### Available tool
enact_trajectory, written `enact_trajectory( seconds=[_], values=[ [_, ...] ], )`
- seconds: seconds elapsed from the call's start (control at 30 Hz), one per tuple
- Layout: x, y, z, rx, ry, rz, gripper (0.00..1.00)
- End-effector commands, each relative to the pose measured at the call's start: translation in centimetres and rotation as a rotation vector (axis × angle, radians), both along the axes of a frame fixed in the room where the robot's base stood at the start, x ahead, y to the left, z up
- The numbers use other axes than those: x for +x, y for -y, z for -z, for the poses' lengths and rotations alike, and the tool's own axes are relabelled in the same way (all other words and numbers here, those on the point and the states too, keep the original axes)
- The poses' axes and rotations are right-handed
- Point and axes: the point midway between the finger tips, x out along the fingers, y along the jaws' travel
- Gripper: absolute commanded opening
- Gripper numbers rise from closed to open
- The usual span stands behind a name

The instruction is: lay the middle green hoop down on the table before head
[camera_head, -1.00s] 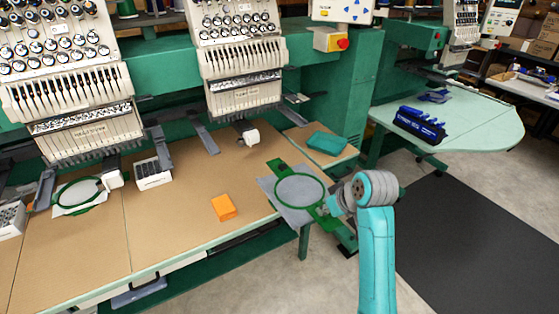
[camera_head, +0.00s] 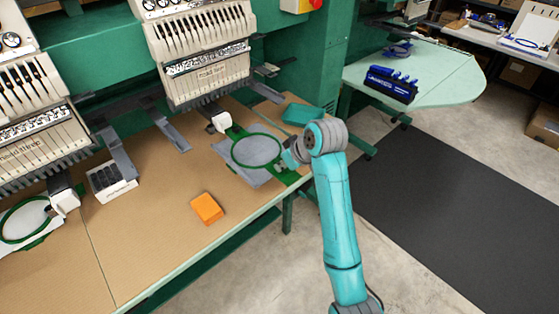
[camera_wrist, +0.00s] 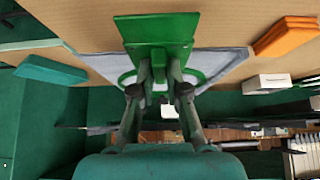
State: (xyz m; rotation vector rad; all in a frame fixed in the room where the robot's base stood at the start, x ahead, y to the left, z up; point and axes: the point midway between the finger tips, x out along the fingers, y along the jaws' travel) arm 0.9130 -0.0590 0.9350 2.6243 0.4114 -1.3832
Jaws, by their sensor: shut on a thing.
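The green hoop (camera_head: 279,139), with grey cloth (camera_head: 238,172) in it, is at the right part of the brown table (camera_head: 150,240), in front of the middle embroidery head (camera_head: 205,75). It looks roughly flat; I cannot tell whether it touches the table. My gripper (camera_head: 287,160) is at the hoop's right side. In the wrist view my gripper (camera_wrist: 160,75) is shut on the hoop's green bracket (camera_wrist: 155,32); the ring is partly hidden behind the fingers. Another green hoop (camera_head: 5,229) with white cloth sits under the left head.
An orange block (camera_head: 207,208) lies on the table left of the held hoop. A teal block (camera_head: 303,114) lies behind it to the right. A black-and-white box (camera_head: 112,182) stands further left. A pale green side table (camera_head: 440,75) holds a blue rack (camera_head: 390,84).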

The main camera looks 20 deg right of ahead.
Motion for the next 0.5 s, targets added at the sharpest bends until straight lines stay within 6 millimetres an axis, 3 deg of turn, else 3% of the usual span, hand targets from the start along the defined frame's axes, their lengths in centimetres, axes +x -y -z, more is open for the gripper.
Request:
enact_trajectory(
  seconds=[0.5],
  values=[
    [-0.1, 0.0, 3.6, -0.001, -0.002, 0.0, 0.0]
  ],
)
